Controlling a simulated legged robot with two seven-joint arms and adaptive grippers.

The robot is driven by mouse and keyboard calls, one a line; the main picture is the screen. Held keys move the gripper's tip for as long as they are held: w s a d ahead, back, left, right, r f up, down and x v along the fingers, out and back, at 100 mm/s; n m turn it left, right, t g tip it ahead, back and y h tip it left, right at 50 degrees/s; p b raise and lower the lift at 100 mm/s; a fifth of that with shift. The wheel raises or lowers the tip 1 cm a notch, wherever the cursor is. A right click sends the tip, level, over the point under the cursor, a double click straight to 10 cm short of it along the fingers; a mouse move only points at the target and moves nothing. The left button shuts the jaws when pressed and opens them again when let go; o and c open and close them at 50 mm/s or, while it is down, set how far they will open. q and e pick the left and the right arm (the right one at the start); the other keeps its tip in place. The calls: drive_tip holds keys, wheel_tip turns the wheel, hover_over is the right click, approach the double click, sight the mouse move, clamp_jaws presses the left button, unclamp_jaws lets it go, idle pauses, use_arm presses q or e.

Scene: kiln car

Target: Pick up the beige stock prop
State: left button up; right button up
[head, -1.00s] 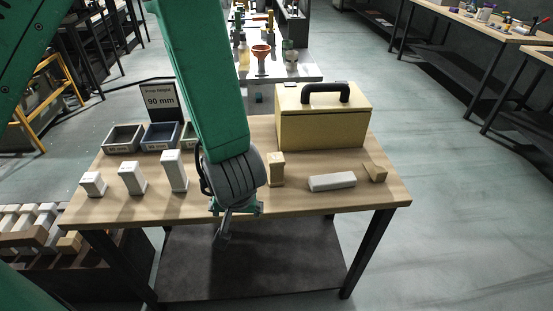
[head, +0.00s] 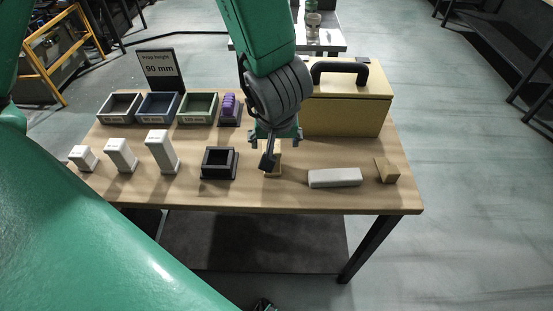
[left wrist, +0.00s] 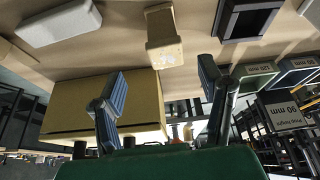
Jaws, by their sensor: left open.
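The beige stock prop (head: 273,171) stands on the wooden table, in front of the yellow case. In the head view my left gripper (head: 268,157) is over it and hides most of it. In the left wrist view the beige prop (left wrist: 164,38) shows whole, beyond the gap between the two fingers (left wrist: 162,82). The fingers are spread and empty, and the prop is apart from them.
A white bar (head: 335,178) and a beige wedge-like block (head: 387,172) lie to the right. A dark square holder (head: 218,163) and white props (head: 162,152) are to the left. The yellow case (head: 347,108) with a black handle stands close behind.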

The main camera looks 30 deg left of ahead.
sight(274, 149)
use_arm(q)
drive_tip(key=b+x, duration=0.1)
drive_tip(key=x, duration=0.3)
drive_tip(key=shift+a+f, duration=0.1)
drive_tip(key=shift+f, duration=0.05)
drive_tip(key=shift+w+a+f, duration=0.15)
drive_tip(key=shift+a+f, duration=0.2)
drive_tip(key=shift+a, duration=0.1)
drive_tip(key=b+x, duration=0.2)
drive_tip(key=x, duration=0.2)
drive_tip(key=shift+d+f, duration=0.1)
drive_tip(key=shift+f, duration=0.2)
drive_tip(key=shift+w+d, duration=0.1)
drive_tip(key=shift+r, duration=0.1)
drive_tip(key=shift+c, duration=0.4)
drive_tip(key=c, duration=1.2)
drive_tip(key=shift+a, duration=0.2)
drive_tip(key=shift+c, duration=0.2)
